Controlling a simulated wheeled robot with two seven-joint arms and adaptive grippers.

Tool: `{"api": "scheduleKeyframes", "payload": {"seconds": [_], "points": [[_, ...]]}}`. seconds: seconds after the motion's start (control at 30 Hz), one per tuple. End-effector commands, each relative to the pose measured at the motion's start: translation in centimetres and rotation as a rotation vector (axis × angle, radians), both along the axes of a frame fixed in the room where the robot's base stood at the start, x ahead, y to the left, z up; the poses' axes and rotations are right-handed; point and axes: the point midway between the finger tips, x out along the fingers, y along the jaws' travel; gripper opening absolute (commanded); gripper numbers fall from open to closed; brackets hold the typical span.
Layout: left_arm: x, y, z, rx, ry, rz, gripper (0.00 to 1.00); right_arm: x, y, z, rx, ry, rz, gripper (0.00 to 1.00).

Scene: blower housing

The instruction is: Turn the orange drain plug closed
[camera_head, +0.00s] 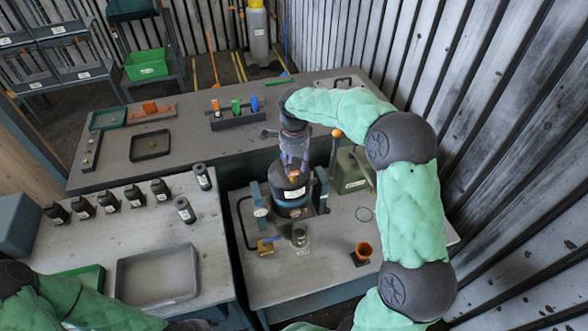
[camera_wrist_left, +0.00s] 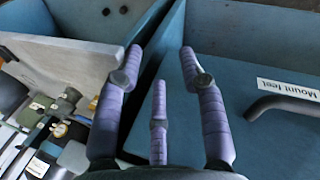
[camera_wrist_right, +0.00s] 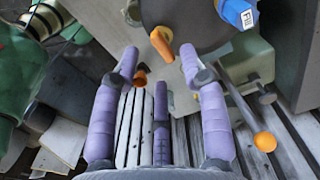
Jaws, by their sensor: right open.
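The dark, round blower housing (camera_head: 291,203) stands upright in a fixture on the front right table. The orange drain plug (camera_head: 294,177) shows on its top, just below the purple fingers of my right gripper (camera_head: 294,160). In the right wrist view, an orange piece that looks like the plug (camera_wrist_right: 161,43) lies beside the dark housing (camera_wrist_right: 185,15), between the spread fingertips of my right gripper (camera_wrist_right: 157,57). I cannot tell whether a finger touches it. My left gripper (camera_wrist_left: 160,60) is open and empty, in front of blue bin walls; the head view does not show its fingers.
A green can (camera_head: 352,172) and an orange-knobbed lever (camera_head: 336,133) stand right of the housing. An orange cup (camera_head: 363,251) and a clear jar (camera_head: 299,236) are in front. Several dark bottles and a grey tray (camera_head: 158,275) occupy the left table. A blue bin (camera_wrist_left: 270,70) reads "Mount feet".

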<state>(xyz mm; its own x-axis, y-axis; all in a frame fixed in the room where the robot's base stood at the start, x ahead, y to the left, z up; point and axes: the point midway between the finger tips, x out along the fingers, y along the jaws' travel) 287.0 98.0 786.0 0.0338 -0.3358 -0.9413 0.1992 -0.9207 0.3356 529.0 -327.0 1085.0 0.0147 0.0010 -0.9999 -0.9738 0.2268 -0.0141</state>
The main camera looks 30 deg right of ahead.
Motion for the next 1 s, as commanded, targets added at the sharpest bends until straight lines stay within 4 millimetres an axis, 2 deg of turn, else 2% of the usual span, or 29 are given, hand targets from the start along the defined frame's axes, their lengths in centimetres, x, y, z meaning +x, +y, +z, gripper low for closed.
{"api": "scheduleKeyframes", "payload": {"seconds": [0.03, 0.2, 0.4, 0.6, 1.0], "points": [[0.0, 0.0, 0.0, 0.000, 0.000, 0.000, 0.40, 0.1, 0.0, 1.3, -0.001, -0.005, -0.001, 0.44], [0.0, 0.0, 0.0, 0.000, 0.000, 0.000, 0.40, 0.1, 0.0, 4.6, -0.002, -0.006, 0.000, 0.44], [0.0, 0.0, 0.0, 0.000, 0.000, 0.000, 0.40, 0.0, 0.0, 7.4, 0.000, -0.002, 0.000, 0.44], [0.0, 0.0, 0.0, 0.000, 0.000, 0.000, 0.40, -0.1, 0.0, 8.5, 0.000, -0.001, 0.000, 0.44], [0.0, 0.0, 0.0, 0.000, 0.000, 0.000, 0.40, -0.1, -0.1, 8.6, -0.001, -0.001, 0.000, 0.44]]}}
